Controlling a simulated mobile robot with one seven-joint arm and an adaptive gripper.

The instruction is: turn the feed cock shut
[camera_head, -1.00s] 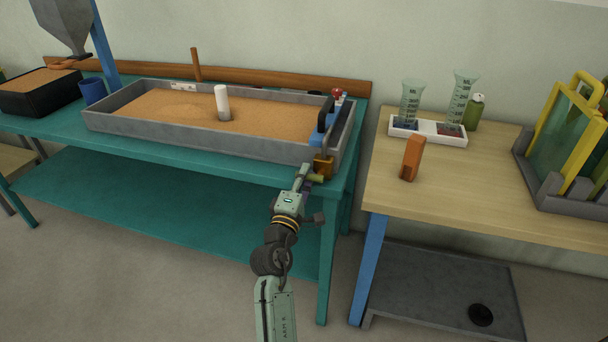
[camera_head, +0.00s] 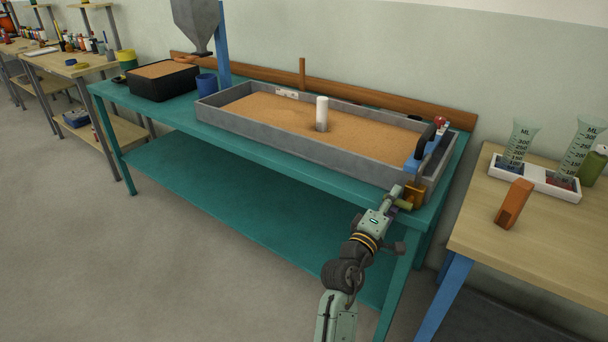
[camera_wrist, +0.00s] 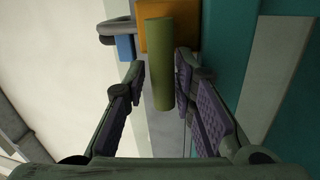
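At the flume's right front corner is a brass-yellow block (camera_head: 416,192) with an olive-green lever (camera_head: 404,205). I take these to be the feed cock, though no label is readable. In the wrist view the lever (camera_wrist: 160,65) runs straight out from the yellow block (camera_wrist: 186,25). My gripper (camera_wrist: 161,78) is open, with one purple-padded finger on each side of the lever and narrow gaps visible. In the head view my gripper (camera_head: 395,197) is at the lever, and its fingers are partly hidden.
The grey flume tray (camera_head: 290,142) holds sand and a white cylinder (camera_head: 322,114). It stands on a teal table (camera_head: 200,124).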

